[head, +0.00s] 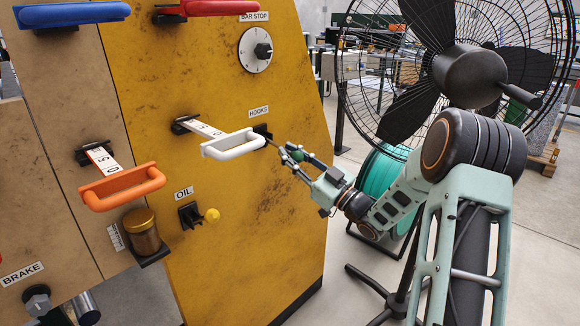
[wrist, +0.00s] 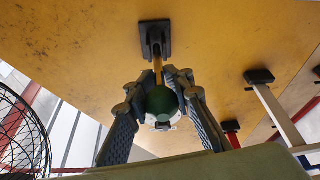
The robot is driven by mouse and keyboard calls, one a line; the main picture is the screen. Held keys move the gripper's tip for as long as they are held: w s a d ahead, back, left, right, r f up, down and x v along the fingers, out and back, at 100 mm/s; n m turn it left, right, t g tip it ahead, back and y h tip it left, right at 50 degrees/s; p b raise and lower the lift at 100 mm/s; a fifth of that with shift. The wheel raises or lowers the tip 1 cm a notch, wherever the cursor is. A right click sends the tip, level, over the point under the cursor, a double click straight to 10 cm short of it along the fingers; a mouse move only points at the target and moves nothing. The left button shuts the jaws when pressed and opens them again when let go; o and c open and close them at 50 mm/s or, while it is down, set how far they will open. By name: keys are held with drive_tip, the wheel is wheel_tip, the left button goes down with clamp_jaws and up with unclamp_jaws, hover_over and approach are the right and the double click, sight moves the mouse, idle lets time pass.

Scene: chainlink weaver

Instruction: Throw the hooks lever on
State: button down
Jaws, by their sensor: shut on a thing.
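The hooks lever has a dark green ball knob (wrist: 161,100) on a thin brass stem in the wrist view. Its stem runs to a black mount (wrist: 154,40) on the yellow panel. In the head view the mount (head: 263,131) sits below the HOOKS label (head: 258,112), and the stem slants outward and down to the right. My gripper (head: 291,155) is at the lever's outer end, its fingers (wrist: 158,95) on both sides of the green knob and shut on it. The fingers partly hide the knob in the head view.
A white handle (head: 233,143) juts out just left of the lever. An orange handle (head: 123,187) and a yellow-knobbed OIL lever (head: 211,215) are lower left. A large black fan (head: 470,75) stands close on the right, with a teal spool (head: 378,190) below.

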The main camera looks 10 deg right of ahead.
drive_tip(key=shift+t+y, duration=0.3)
drive_tip(key=shift+t, duration=0.1)
drive_tip(key=shift+w+a+f+b, duration=0.2)
drive_tip(key=shift+f+b, duration=0.55)
drive_tip(key=shift+b, duration=0.5)
drive_tip(key=shift+w+a+f+b, duration=0.2)
drive_tip(key=shift+f+b, duration=0.55)
drive_tip(key=shift+b, duration=0.55)
drive_tip(key=shift+w+a+f+b, duration=0.1)
drive_tip(key=shift+w+f+b, duration=0.1)
drive_tip(key=shift+f+b, duration=0.8)
drive_tip(key=shift+r+b, duration=0.25)
drive_tip(key=shift+b, duration=0.05)
drive_tip(key=shift+w+a+r, duration=0.1)
drive_tip(key=shift+a+r, duration=0.05)
drive_tip(key=shift+r, duration=0.05)
drive_tip(key=c, duration=1.7)
unclamp_jaws()
drive_tip(key=shift+f, duration=0.1)
drive_tip(key=shift+o, duration=0.2)
